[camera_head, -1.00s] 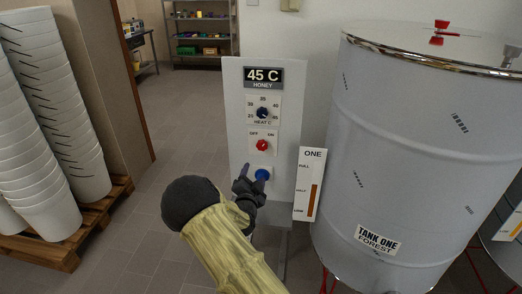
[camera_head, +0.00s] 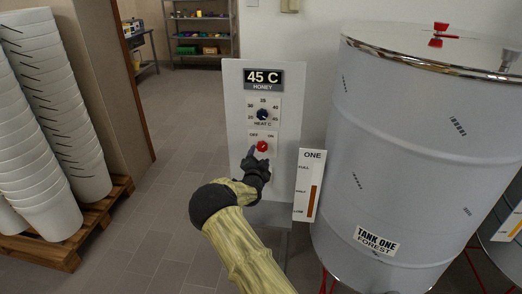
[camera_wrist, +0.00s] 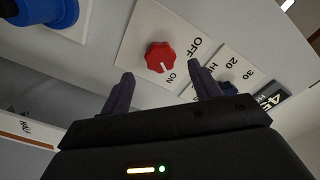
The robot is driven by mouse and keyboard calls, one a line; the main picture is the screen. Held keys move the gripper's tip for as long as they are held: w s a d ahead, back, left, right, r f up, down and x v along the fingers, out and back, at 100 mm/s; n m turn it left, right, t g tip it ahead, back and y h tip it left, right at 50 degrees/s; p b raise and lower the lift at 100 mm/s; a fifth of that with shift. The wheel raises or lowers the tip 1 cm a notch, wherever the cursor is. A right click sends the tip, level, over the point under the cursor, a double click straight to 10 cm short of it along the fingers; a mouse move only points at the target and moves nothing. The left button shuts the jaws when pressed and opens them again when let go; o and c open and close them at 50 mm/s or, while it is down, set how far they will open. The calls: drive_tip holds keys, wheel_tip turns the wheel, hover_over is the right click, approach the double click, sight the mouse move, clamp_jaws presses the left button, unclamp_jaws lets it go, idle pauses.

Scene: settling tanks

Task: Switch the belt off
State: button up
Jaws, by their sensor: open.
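The red knob (camera_head: 262,146) sits on a white plate marked OFF and ON on the grey control panel (camera_head: 234,110). In the wrist view the red knob (camera_wrist: 160,57) shows a pale pointer mark on the side toward the ON label. My gripper (camera_head: 258,153) is just below the knob in the head view. In the wrist view my gripper (camera_wrist: 160,88) is open, its two dark fingers apart with the knob ahead of the gap between them. I see nothing between the fingers, and they look clear of the knob.
The blue heat dial (camera_head: 263,114) is above the red knob. Stacked white buckets (camera_head: 40,120) stand at left.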

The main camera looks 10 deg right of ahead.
sight(262, 148)
drive_tip(key=shift+x, duration=2.6)
drive_tip(key=shift+c, duration=0.2)
drive_tip(key=c, duration=0.9)
